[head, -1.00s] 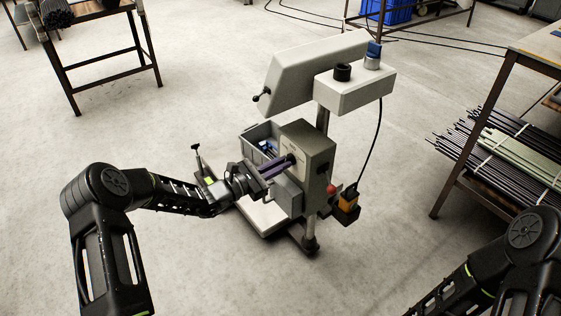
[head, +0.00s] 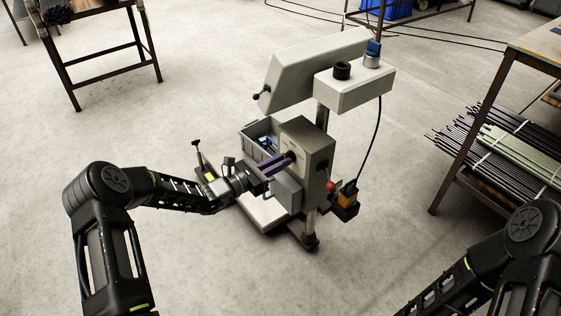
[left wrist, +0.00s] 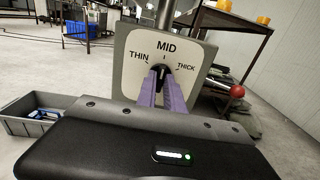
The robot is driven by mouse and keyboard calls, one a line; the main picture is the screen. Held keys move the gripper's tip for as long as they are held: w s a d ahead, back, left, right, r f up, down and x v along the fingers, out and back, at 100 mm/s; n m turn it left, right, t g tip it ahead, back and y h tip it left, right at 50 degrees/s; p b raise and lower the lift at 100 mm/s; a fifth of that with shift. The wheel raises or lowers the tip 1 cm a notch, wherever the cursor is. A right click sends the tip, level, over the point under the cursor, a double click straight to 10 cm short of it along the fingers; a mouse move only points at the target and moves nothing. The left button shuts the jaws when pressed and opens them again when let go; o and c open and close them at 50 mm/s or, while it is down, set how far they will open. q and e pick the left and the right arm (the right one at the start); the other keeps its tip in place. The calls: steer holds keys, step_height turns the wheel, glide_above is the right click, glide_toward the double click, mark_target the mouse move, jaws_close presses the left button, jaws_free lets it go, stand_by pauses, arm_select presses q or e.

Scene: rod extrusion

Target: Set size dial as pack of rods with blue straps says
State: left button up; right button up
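The size dial is a dark round knob (left wrist: 160,70) with a white pointer line, on a pale plate marked THIN, MID and THICK (left wrist: 165,47). The pointer stands nearly upright, toward MID. The plate is on the front of the grey machine (head: 308,145). My left gripper (head: 290,158) reaches the dial from the front; its purple fingers (left wrist: 161,88) are on both sides of the knob and look closed on it. My right arm shows at lower right; its gripper is out of view.
A table with dark rods (head: 57,12) is at upper left. The floor between is clear.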

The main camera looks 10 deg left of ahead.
arm_select(q)
steer(key=o, duration=0.4)
steer(key=shift+c, duration=0.2)
steer(key=v, duration=0.7)
steer(key=shift+s+a+p, duration=0.25)
steer(key=shift+s+p, duration=0.05)
steer(key=shift+p, duration=0.1)
steer(key=shift+f, duration=0.1)
